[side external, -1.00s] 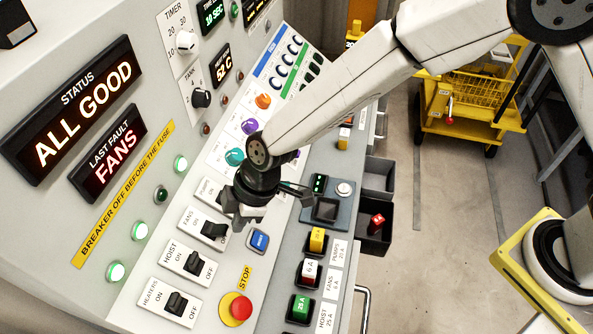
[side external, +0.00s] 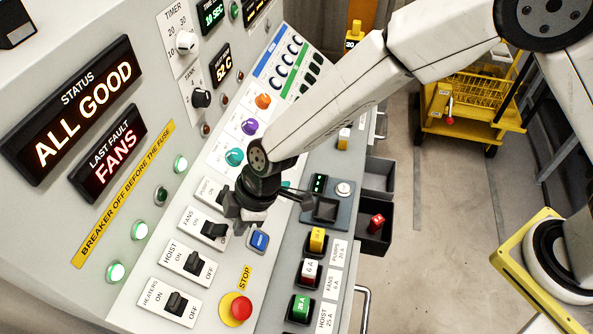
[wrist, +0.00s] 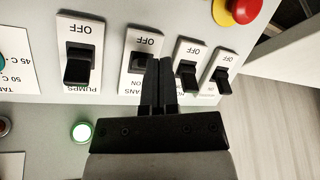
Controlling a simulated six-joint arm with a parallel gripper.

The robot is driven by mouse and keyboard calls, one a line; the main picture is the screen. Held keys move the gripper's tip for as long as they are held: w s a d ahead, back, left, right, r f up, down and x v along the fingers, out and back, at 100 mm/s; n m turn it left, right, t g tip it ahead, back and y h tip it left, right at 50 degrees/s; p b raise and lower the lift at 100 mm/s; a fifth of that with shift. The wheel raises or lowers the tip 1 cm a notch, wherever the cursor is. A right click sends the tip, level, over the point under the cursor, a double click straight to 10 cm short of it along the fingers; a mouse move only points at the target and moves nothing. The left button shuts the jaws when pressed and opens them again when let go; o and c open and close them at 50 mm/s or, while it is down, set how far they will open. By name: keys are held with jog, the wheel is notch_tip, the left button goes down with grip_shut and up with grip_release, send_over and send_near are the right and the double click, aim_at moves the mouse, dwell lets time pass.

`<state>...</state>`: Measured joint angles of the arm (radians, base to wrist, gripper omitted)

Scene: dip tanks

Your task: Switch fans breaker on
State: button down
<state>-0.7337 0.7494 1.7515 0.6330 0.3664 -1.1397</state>
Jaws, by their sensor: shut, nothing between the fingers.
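The fans breaker (side external: 213,231) is a black lever on a white plate, between the pumps and hoist breakers. It also shows in the wrist view (wrist: 140,62), where its lever appears tipped toward OFF, unlike its neighbours. The lamp in its row (side external: 161,195) is dark. My gripper (side external: 240,222) is shut and empty, just right of the fans breaker, near its OFF end. In the wrist view my gripper's fingers (wrist: 157,85) cover part of the fans plate's right side; contact with the lever cannot be told.
The pumps (wrist: 76,70), hoist (side external: 193,263) and heaters (side external: 175,303) breakers stand close by, with green lamps lit. A blue button (side external: 259,240) sits right of my gripper, and a red stop button (side external: 241,308) is lower down. The status display (side external: 75,105) reads ALL GOOD.

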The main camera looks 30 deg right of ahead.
aim_at(219, 231)
jog(key=shift+f, duration=0.95)
jog(key=shift+w+a+r, duration=0.3)
jog(key=shift+w+a, duration=0.3)
dwell(0.9)
jog(key=shift+w+a+r, duration=0.15)
jog(key=shift+w+a, duration=0.05)
jog(key=shift+a, duration=0.05)
jog(key=shift+w+a+r, duration=0.25)
jog(key=shift+w+a, duration=0.05)
jog(key=shift+a, duration=0.15)
jog(key=shift+w+a+r, duration=0.1)
jog(key=shift+w+a, duration=0.45)
dwell(1.1)
jog(key=shift+s+d+r, duration=0.25)
jog(key=shift+r, duration=0.1)
jog(key=shift+s+d+r, duration=0.3)
jog(key=shift+s+d, duration=0.25)
jog(key=shift+d, duration=0.1)
jog(key=shift+s+d+r, duration=0.25)
jog(key=shift+s+d, duration=0.25)
jog(key=shift+d, duration=0.1)
